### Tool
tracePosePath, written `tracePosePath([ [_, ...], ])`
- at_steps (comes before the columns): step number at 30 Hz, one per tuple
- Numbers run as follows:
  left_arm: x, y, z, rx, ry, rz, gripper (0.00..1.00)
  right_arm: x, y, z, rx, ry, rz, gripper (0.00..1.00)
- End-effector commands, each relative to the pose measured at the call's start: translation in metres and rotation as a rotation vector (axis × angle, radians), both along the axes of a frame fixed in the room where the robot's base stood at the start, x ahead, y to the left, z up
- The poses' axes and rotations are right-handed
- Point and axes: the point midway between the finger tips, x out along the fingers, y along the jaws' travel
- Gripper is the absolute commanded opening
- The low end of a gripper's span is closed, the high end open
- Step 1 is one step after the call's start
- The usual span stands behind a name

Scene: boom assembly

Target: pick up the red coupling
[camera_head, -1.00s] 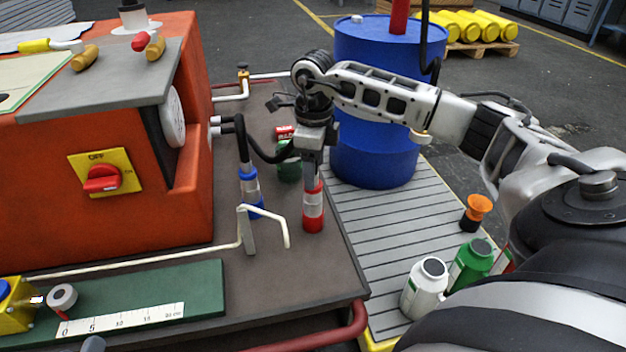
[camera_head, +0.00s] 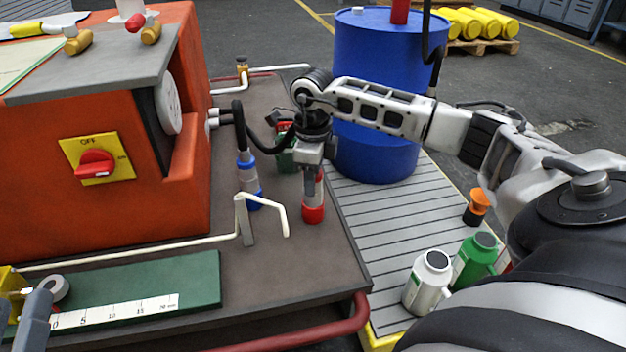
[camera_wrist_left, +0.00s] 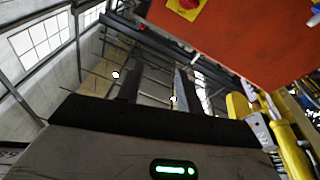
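The red coupling (camera_head: 313,213) stands upright on the brown bench top, near its right edge. My right gripper (camera_head: 313,193) points straight down over it, with its fingers at the coupling's upper part. A finger covers much of the middle band, so I cannot tell whether the fingers are closed on it. In the left wrist view, my left gripper (camera_wrist_left: 156,75) has its two fingers apart with nothing between them. Part of the left arm shows at the lower left of the head view.
A blue coupling (camera_head: 250,182) with a black hose stands left of the red one. A bent white pipe (camera_head: 265,198) is in front. The orange machine (camera_head: 100,215) is at left. A blue drum (camera_head: 375,165) and white and green bottles (camera_head: 428,283) stand to the right.

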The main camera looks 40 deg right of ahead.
Motion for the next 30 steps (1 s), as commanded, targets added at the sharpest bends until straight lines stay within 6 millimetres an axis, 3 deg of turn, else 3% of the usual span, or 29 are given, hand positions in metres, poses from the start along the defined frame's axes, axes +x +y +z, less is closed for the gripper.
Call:
tracePosePath([
  [14, 0.000, -0.001, 0.001, -0.007, 0.027, -0.009, 0.36, 0.001, 0.000, 0.012, 0.000, -0.002, 0.000, 0.02],
  [19, -0.009, -0.004, -0.021, -0.054, 0.210, -0.024, 0.36, 0.001, 0.000, 0.039, 0.000, -0.005, 0.000, 0.02],
  [23, -0.021, -0.008, -0.037, -0.093, 0.376, -0.048, 0.36, -0.013, 0.018, 0.064, -0.001, -0.004, 0.005, 0.02],
  [27, -0.023, -0.006, -0.043, -0.030, 0.414, -0.032, 0.36, -0.029, 0.039, 0.096, -0.001, -0.004, 0.005, 0.02],
  [30, -0.022, -0.004, -0.047, 0.018, 0.420, -0.016, 0.36, -0.045, 0.060, 0.107, -0.001, -0.003, 0.008, 0.02],
])
